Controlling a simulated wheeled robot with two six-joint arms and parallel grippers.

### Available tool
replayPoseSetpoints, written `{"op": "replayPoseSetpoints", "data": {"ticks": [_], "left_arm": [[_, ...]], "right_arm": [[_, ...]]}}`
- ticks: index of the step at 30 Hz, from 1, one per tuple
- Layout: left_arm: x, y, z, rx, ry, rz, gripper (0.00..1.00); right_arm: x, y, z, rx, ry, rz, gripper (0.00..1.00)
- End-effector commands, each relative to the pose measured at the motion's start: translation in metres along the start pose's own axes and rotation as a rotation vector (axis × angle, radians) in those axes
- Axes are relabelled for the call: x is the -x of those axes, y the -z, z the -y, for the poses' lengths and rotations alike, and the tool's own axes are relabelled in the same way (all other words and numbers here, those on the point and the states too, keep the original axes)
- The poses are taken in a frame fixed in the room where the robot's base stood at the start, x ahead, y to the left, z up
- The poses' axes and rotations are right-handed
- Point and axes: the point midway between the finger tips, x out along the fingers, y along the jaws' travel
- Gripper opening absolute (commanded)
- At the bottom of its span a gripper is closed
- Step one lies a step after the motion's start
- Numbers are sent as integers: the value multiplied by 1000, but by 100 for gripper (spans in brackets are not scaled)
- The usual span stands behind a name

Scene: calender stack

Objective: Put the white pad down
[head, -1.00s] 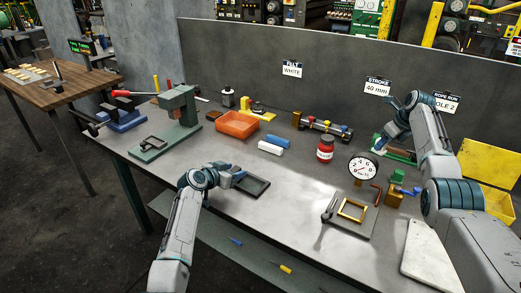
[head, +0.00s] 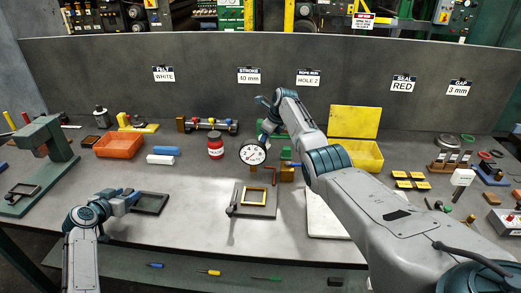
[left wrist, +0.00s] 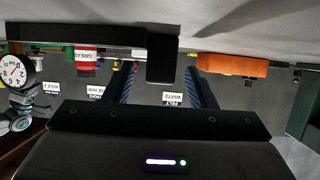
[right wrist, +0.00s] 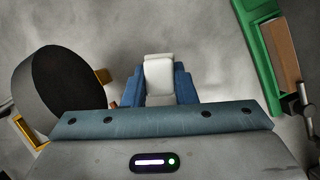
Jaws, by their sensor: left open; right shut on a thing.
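The white pad (right wrist: 158,75) is between the blue fingers of my right gripper (right wrist: 159,82) in the right wrist view, shut on it above the grey bench. In the head view my right gripper (head: 265,134) is just behind the dial gauge (head: 253,153), by a green fixture (head: 297,133). I cannot make out the pad there, nor its gap to the bench. My left gripper (head: 132,198) is open at the left side of a dark shallow tray (head: 152,203). In the left wrist view a black part (left wrist: 162,62) shows between its fingers (left wrist: 165,90).
A white roll (head: 160,160) and a blue roll (head: 166,150) lie by the orange bin (head: 118,146). A red jar (head: 215,147) stands left of the gauge. A plate with a brass frame (head: 255,197) and a yellow box (head: 362,155) are nearby.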

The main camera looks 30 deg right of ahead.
Motion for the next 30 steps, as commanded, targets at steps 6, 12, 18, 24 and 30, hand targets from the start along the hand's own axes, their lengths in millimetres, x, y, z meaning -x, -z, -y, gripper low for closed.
{"op": "replayPoseSetpoints", "data": {"ticks": [6, 12, 18, 24, 30], "left_arm": [[0, 0, 0, 0, 0, 0, 51], [0, 0, 0, 0, 0, 0, 51], [0, 0, 0, 0, 0, 0, 51], [0, 0, 0, 0, 0, 0, 51], [0, 0, 0, 0, 0, 0, 51]], "right_arm": [[-23, 9, 0, -1, -2, 0, 0], [-40, 16, 0, 0, -1, 0, 0], [-42, 16, 0, 1, 1, 1, 0], [-44, 17, 0, 1, 0, 1, 29], [-44, 18, 0, 1, 0, 1, 47]]}}
